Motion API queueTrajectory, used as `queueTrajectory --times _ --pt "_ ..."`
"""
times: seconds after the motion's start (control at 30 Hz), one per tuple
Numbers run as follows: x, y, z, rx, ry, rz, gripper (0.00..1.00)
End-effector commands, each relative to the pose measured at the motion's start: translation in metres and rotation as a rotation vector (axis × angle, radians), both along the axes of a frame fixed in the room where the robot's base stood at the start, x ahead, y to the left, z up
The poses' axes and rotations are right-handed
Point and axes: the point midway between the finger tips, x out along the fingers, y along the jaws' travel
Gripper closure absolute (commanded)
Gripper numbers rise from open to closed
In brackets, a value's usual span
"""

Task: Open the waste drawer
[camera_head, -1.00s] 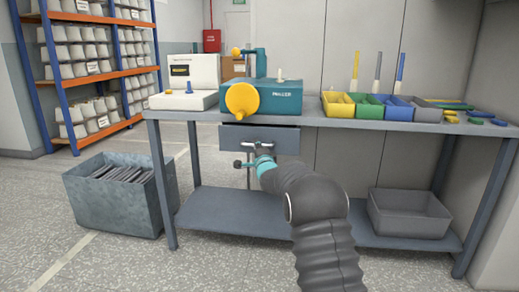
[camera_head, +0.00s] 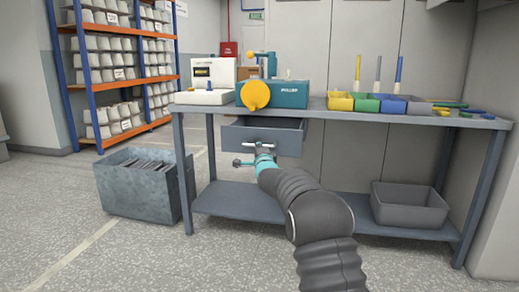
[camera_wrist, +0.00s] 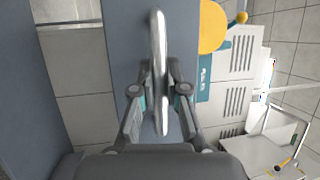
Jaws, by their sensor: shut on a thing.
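The waste drawer (camera_head: 262,136) is the grey-blue drawer under the bench top, below the yellow-and-teal winder. It is pulled partly out, and the dark inside shows above its front panel. Its bar handle (camera_head: 259,144) is on the front panel; in the wrist view the metal handle (camera_wrist: 158,40) runs lengthwise between my fingers. My gripper (camera_wrist: 159,90) is shut on the handle, one finger on each side. In the head view my gripper (camera_head: 262,150) is at the drawer front, partly hidden by my wrist. The drawer's contents are not visible.
The workbench (camera_head: 330,112) carries a winder (camera_head: 275,93), a white device (camera_head: 205,96) and coloured bins (camera_head: 367,103). A metal bin (camera_head: 145,185) stands left of the bench. A grey tub (camera_head: 408,205) sits on the lower shelf. Floor in front is clear.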

Motion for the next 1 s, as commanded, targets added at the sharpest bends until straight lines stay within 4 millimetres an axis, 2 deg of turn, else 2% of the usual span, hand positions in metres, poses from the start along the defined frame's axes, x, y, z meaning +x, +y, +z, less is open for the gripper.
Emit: queueTrajectory --times 0.33,0.37,0.4,0.47,0.8,1.0 --pt "0.000 0.004 0.000 -0.001 0.000 0.004 1.00" --pt "0.000 0.004 0.000 -0.001 0.000 0.004 0.82" --pt "0.000 0.004 0.000 -0.001 0.000 0.004 0.72" --pt "0.000 0.002 0.000 -0.002 0.000 0.003 0.61" --pt "-0.001 -0.001 0.000 -0.001 0.000 0.000 0.61" --pt "-0.016 -0.001 -0.002 0.000 0.000 0.001 0.61"
